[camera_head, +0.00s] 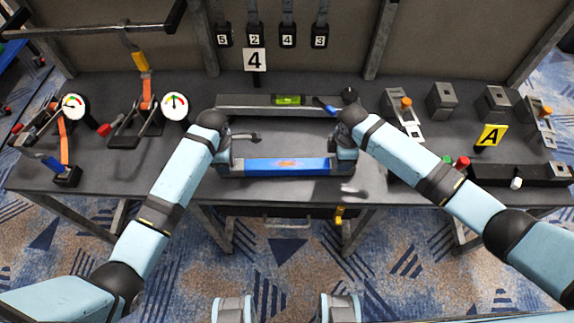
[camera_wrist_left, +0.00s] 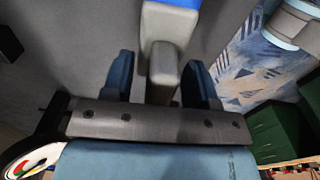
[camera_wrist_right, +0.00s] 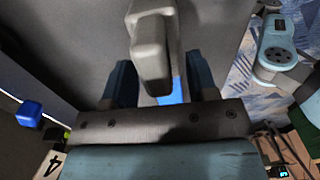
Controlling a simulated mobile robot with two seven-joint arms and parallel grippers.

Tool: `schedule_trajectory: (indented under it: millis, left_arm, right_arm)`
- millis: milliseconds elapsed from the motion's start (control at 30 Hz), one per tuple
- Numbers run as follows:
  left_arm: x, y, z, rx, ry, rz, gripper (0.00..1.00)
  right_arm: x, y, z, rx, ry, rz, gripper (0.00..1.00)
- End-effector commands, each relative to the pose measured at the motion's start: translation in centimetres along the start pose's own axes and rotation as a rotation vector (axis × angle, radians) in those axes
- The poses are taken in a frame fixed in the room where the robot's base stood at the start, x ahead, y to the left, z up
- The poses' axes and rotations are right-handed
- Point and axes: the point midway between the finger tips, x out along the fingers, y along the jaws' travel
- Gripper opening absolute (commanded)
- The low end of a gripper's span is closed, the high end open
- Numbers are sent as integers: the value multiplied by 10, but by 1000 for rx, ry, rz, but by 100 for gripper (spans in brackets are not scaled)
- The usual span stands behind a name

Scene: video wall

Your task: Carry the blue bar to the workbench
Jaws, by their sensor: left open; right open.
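The blue bar (camera_head: 287,165) lies level across the front middle of the grey workbench (camera_head: 190,172), with a faint orange mark at its centre. My left gripper (camera_head: 226,162) is at its left end and my right gripper (camera_head: 343,158) at its right end. In the left wrist view, a grey end handle (camera_wrist_left: 162,72) stands between the open fingers, with gaps on both sides. In the right wrist view, another grey end handle (camera_wrist_right: 150,50) lies between the open fingers. Whether the bar touches the bench top is hard to tell.
Behind the bar is a long grey beam (camera_head: 250,103) with a green level (camera_head: 289,100). Clamps and gauges (camera_head: 174,106) stand at left. A "4" sign (camera_head: 255,59) stands at the back.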

Motion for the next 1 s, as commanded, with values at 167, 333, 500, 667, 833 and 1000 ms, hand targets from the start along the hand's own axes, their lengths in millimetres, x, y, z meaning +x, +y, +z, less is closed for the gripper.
schedule_trajectory:
  millis: [167,333,500,667,833,1000]
  left_arm:
    - [0,0,0,0,0,0,44]
    - [0,0,0,0,0,0,5]
    - [0,0,0,1,0,0,0]
    - [-2,0,0,1,-1,2,0]
    - [-4,0,0,1,-1,2,0]
    - [-15,0,0,1,-1,2,0]
  right_arm:
    - [0,0,0,0,0,0,44]
    - [0,0,0,0,-1,-1,5]
    - [0,0,0,1,-1,-1,0]
    - [-1,0,0,1,0,1,0]
    - [-4,0,0,1,0,1,0]
    - [-14,0,0,1,0,1,0]
